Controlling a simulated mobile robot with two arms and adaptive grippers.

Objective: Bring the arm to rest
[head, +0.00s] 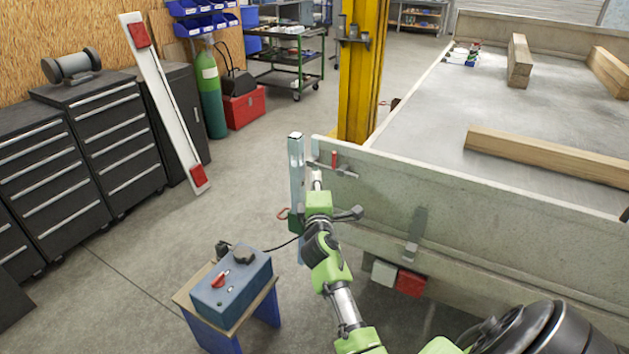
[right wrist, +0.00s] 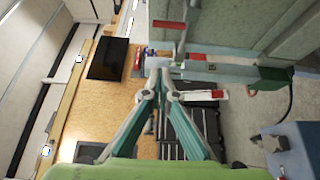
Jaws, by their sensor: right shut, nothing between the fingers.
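My right arm (head: 335,275), green and black, reaches up from the lower right to the near left corner of the trailer (head: 400,190). My right gripper (head: 317,180) is in front of the trailer's corner, near a latch with a red part (head: 333,160). It is small in the head view. In the right wrist view the two fingers of my right gripper (right wrist: 158,64) meet at their tips, with nothing seen held. A pale metal post (head: 296,165) stands just left of it and shows sideways in the wrist view (right wrist: 220,73). My left gripper is not in view.
A blue box with a red switch (head: 230,285) sits on a small stool left of my arm, with a cable running from it. A yellow column (head: 360,80) stands behind the corner. Timber (head: 550,155) lies on the trailer bed. The floor at left is clear.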

